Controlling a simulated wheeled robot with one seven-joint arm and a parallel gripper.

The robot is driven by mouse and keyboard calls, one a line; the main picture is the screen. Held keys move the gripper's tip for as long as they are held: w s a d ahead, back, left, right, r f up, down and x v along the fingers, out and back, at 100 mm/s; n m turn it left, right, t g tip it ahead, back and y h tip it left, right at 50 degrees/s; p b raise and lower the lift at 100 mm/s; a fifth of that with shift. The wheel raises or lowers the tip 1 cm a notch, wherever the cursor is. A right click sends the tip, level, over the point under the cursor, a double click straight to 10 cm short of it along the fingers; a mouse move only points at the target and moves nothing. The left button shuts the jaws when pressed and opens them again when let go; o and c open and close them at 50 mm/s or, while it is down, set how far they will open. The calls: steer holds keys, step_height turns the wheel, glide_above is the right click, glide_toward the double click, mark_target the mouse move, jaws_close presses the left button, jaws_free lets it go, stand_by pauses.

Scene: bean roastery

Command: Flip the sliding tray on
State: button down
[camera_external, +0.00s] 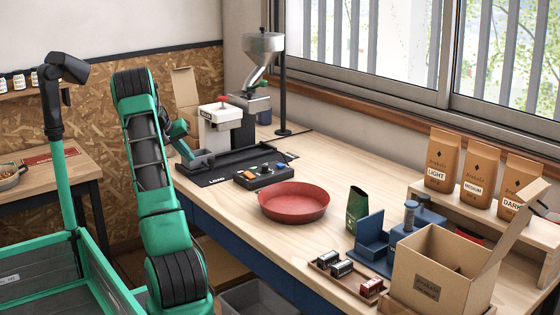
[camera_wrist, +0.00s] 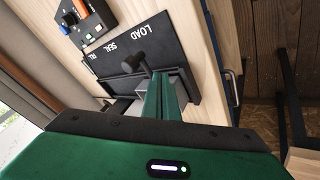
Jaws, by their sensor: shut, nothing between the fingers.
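The sliding tray unit is a black base plate (camera_external: 222,173) marked LOAD, on the bench beside the white-topped machine (camera_external: 221,122). In the wrist view the black plate (camera_wrist: 178,52) carries the words LOAD, SEAL and a partly cut-off third word. A dark knob (camera_wrist: 133,62) stands over the plate near the LOAD and SEAL words. The grey tray part (camera_wrist: 124,105) is mostly hidden behind my fingers. My gripper (camera_external: 188,154) is low at the plate's left end, shut and empty. In the wrist view its green fingers (camera_wrist: 160,95) are close to the knob; I cannot tell whether they touch.
A control box (camera_external: 263,175) with coloured buttons lies in front of the plate. A red round pan (camera_external: 294,201) sits mid-bench. A steel hopper (camera_external: 263,50) stands behind. Blue holders, coffee bags and an open carton (camera_external: 440,270) fill the right side.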

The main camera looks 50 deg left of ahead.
steer(key=shift+w+d+f, duration=0.15)
steer(key=shift+w+d, duration=0.15)
steer(key=shift+w, duration=0.4)
steer(key=shift+w+d+f, duration=0.15)
steer(key=shift+w+d, duration=0.15)
steer(key=shift+w, duration=0.35)
steer(key=shift+w+d+f, duration=0.15)
steer(key=shift+w+d, duration=0.15)
steer(key=shift+w, duration=0.4)
steer(key=w, duration=2.6)
steer(key=shift+w+r, duration=0.1)
steer(key=shift+w, duration=0.25)
steer(key=shift+w+d, duration=0.1)
steer(key=shift+r, duration=0.15)
steer(key=a+v, duration=0.1)
steer(key=v, duration=0.9)
steer(key=shift+s+d, duration=0.4)
steer(key=shift+s, duration=0.05)
